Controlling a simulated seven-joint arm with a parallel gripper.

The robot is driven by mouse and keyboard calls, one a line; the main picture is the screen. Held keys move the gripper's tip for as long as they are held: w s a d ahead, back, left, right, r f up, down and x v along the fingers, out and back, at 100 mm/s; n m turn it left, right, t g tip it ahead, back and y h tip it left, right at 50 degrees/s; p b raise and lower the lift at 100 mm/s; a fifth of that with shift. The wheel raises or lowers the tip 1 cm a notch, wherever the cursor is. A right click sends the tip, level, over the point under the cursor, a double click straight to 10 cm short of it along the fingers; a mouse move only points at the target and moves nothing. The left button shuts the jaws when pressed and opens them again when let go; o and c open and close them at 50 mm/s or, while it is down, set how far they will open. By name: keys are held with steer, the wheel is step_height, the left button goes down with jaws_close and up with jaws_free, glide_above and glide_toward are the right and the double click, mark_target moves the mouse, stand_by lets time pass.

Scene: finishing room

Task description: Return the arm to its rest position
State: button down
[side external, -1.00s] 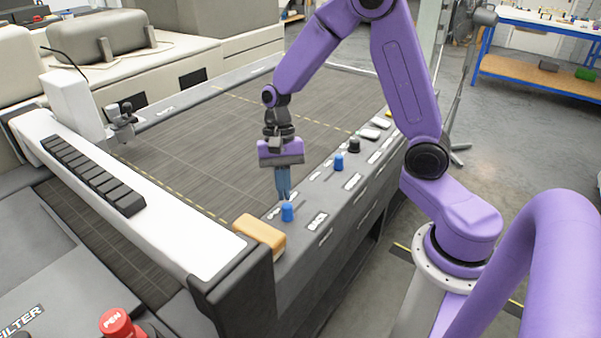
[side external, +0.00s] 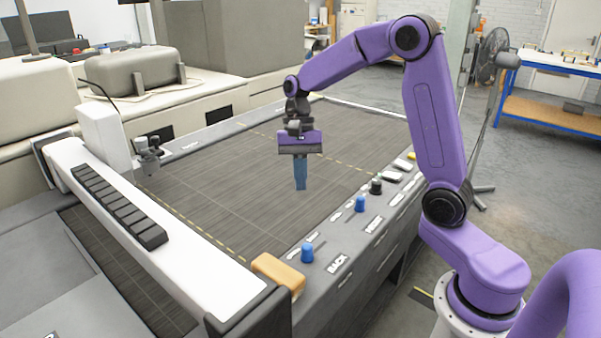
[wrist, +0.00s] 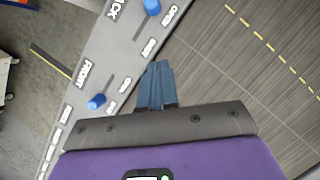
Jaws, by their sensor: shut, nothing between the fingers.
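My gripper (side external: 300,186) hangs pointing down above the dark slatted bed of the machine, clear of the control rail. Its blue fingers are together with nothing between them. In the wrist view the closed fingers (wrist: 157,68) show over the edge between rail and bed. The purple arm is bent at the elbow, with the wrist out over the bed.
The control rail (side external: 330,285) carries a near blue knob (side external: 307,253) by the BACK label, a farther blue knob (side external: 360,204) and a black knob (side external: 376,186). An orange block (side external: 279,272) sits at the near corner. A white beam (side external: 150,235) spans the left.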

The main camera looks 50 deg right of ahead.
steer(key=shift+w+d+r, duration=0.15)
steer(key=shift+r, duration=0.4)
steer(key=s+a+f+n+t+h, duration=0.1)
steer(key=s+a+n, duration=0.2)
steer(key=s+n, duration=0.7)
steer(key=s+a+f+n+t+h, duration=0.1)
steer(key=s+a+n+t, duration=0.1)
steer(key=s+n, duration=0.9)
steer(key=s+a, duration=0.1)
steer(key=s, duration=0.4)
steer(key=shift+n, duration=0.3)
steer(key=shift+a+r, duration=0.1)
